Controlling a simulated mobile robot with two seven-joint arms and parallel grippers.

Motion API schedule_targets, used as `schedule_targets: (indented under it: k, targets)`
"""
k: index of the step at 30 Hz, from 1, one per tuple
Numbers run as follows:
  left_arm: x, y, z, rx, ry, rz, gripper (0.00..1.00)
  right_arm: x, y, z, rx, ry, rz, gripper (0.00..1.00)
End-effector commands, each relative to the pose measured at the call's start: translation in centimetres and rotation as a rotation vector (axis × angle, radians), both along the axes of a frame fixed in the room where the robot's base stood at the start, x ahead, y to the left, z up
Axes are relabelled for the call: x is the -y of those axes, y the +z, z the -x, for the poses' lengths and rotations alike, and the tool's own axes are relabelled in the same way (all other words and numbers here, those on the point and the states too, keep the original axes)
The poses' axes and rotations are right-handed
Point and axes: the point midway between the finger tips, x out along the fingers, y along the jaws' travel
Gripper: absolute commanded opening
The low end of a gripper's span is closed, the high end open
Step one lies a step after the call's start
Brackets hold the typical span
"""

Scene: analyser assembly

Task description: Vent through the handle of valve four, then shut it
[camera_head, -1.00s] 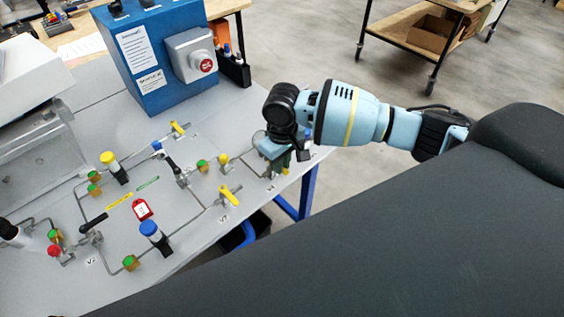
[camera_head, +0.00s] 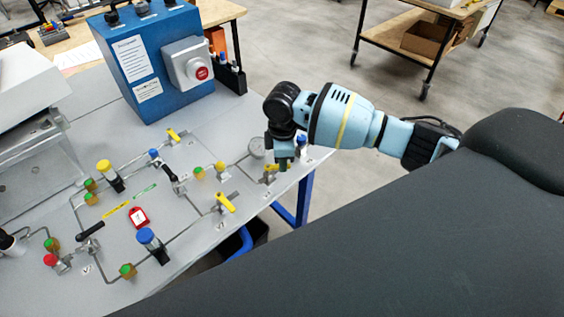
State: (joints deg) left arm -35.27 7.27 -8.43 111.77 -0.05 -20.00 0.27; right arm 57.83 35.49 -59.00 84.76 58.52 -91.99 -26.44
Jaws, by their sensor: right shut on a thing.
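My right gripper (camera_head: 281,162) comes in from the right and points down at the right end of the pipe panel. It is shut on a yellow valve handle (camera_head: 271,167), whose visible part sticks out to the left of the fingers. The valve's metal body is just below, partly hidden by the fingers. A small label (camera_head: 267,195) lies in front of it, too small to read surely. My left gripper is not in view.
Another yellow-handled valve (camera_head: 225,202) stands nearer and to the left. A red tag (camera_head: 139,217), a blue-capped cylinder (camera_head: 152,244) and a black-handled valve (camera_head: 90,230) are further left. A blue box with a red button (camera_head: 202,73) stands behind. The table's right edge is close to the gripper.

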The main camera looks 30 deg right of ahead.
Motion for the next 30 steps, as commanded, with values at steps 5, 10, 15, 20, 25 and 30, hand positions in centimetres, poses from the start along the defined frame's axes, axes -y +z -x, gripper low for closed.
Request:
schedule_targets:
  k: [5,10,15,20,25,30]
  targets:
    - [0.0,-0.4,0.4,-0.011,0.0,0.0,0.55,0.2,-0.1,-0.7,-0.001,0.168,0.0,0.0]
    - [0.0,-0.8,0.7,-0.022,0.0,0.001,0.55,0.3,-0.2,-1.3,-0.001,0.325,-0.001,0.0]
    - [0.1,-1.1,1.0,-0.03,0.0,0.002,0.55,0.3,-0.1,-1.9,0.0,0.465,0.0,0.0]
    - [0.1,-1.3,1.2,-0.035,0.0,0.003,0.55,0.3,-0.1,-2.3,-0.001,0.569,-0.001,0.0]
    - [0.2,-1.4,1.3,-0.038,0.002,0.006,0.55,0.2,-0.1,-2.6,0.0,0.647,0.0,0.0]
    - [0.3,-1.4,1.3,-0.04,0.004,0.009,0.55,0.1,0.0,-2.7,0.001,0.691,0.0,0.0]
